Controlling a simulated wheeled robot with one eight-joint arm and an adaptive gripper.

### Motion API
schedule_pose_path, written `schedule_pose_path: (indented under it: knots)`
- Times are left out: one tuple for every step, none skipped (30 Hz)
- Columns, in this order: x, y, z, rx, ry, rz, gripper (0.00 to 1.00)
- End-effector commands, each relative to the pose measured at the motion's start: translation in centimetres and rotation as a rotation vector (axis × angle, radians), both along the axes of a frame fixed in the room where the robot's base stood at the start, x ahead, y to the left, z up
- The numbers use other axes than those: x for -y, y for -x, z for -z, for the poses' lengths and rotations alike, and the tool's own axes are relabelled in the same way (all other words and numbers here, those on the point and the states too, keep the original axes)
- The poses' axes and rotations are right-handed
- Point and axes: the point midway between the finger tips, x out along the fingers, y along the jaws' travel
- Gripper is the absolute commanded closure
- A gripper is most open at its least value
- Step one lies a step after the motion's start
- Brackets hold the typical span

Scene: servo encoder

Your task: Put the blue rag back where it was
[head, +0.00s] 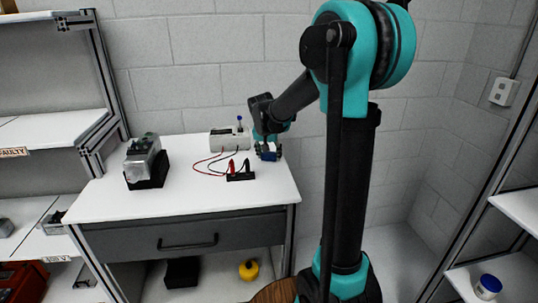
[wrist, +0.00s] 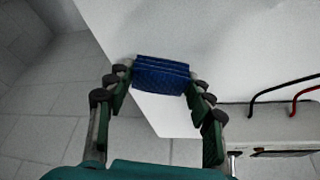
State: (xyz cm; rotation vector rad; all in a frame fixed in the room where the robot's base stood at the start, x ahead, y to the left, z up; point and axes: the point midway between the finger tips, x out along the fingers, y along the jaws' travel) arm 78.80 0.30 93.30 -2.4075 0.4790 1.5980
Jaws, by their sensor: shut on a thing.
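The blue rag (wrist: 161,76) is a folded, ridged dark-blue bundle. It sits between the fingertips of my gripper (wrist: 160,80) in the wrist view. My gripper is shut on it. In the head view my gripper (head: 268,149) is at the right rear of the white table (head: 215,195), and the blue rag (head: 268,155) shows as a small blue patch below it. In the wrist view the rag is over the table's corner area. I cannot tell whether it touches the tabletop.
A pale device (head: 229,140) stands at the table's back, with red and black leads running to a black holder (head: 240,176). A grey metal servo (head: 142,160) in a black cradle is at the left. The table's front middle is clear. A shelf stands at left.

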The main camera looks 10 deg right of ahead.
Motion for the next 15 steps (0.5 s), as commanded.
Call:
schedule_pose_path:
  knots:
    - [0.00, 0.00, -0.01, 0.000, 0.000, 0.000, 0.79]
    - [0.00, 0.01, -0.02, 0.000, 0.000, 0.000, 0.79]
    - [0.00, 0.00, 0.00, 0.000, 0.000, 0.000, 0.79]
    - [0.00, 0.00, 0.04, 0.000, 0.000, 0.000, 0.79]
    - [0.00, 0.00, 0.11, 0.000, 0.000, 0.000, 0.79]
    - [0.00, 0.00, 0.22, 0.000, 0.000, 0.000, 0.79]
    - [0.00, -0.01, 0.17, 0.000, 0.000, 0.000, 0.44]
    - [0.00, 0.00, 0.16, 0.000, 0.000, 0.000, 0.40]
    - [0.00, 0.01, 0.17, 0.000, 0.000, 0.000, 0.35]
    - [0.00, 0.01, 0.17, 0.000, 0.000, 0.000, 0.32]
    - [0.00, 0.01, 0.17, 0.000, 0.000, 0.000, 0.28]
    - [0.00, 0.01, 0.17, 0.000, 0.000, 0.000, 0.27]
    - [0.00, 0.01, 0.16, 0.000, 0.000, 0.000, 0.27]
    - [0.00, 0.00, 0.15, 0.000, 0.000, 0.000, 0.27]
    - [0.00, 0.01, 0.16, 0.000, 0.000, 0.000, 0.27]
